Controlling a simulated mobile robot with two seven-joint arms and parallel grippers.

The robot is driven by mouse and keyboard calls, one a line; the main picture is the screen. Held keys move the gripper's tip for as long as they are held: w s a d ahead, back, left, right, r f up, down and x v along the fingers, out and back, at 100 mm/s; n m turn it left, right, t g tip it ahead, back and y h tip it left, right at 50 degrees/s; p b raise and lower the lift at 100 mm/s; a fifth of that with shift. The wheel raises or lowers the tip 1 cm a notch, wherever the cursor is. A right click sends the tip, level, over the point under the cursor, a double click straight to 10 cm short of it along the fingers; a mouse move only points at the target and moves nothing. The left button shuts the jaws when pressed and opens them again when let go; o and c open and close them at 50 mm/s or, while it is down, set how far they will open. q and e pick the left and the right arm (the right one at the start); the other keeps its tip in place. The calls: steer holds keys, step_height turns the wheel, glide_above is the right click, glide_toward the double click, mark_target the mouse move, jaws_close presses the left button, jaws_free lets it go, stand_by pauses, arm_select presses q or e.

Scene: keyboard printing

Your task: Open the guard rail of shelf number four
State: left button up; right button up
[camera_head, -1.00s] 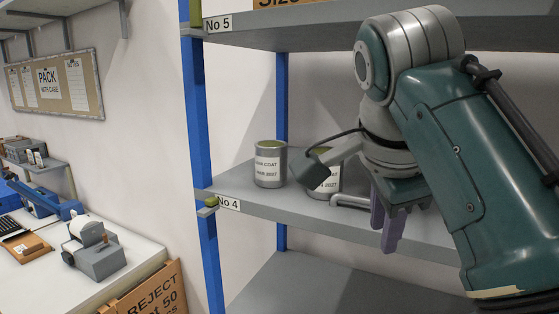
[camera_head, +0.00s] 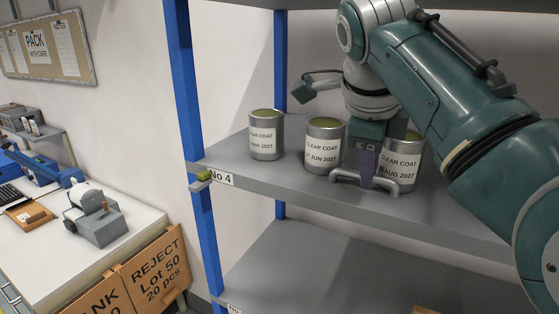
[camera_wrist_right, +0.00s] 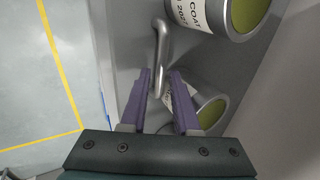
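The grey shelf numbered four (camera_head: 285,190) carries a "No 4" label (camera_head: 221,178) at its left front corner. A grey bar handle (camera_head: 346,176) stands out from its front edge; I cannot make out the guard rail as a separate part. My right gripper (camera_head: 367,180), with purple fingers, is at the handle. In the right wrist view my right gripper (camera_wrist_right: 160,78) is open, with the handle (camera_wrist_right: 161,45) at the gap between its fingertips and not clamped. My left gripper is not in view.
Several labelled paint cans stand on the shelf, among them a left can (camera_head: 265,137), a middle can (camera_head: 323,147) and a right can (camera_head: 402,165) close behind my right gripper. A blue upright (camera_head: 190,100) bounds the shelf at left. The lower shelf (camera_head: 300,265) is mostly bare.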

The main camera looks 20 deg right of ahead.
steer(key=shift+w+d+f, duration=0.1)
steer(key=shift+d+f, duration=0.05)
steer(key=shift+f, duration=0.1)
steer(key=shift+c, duration=0.2)
jaws_close()
stand_by(1.1)
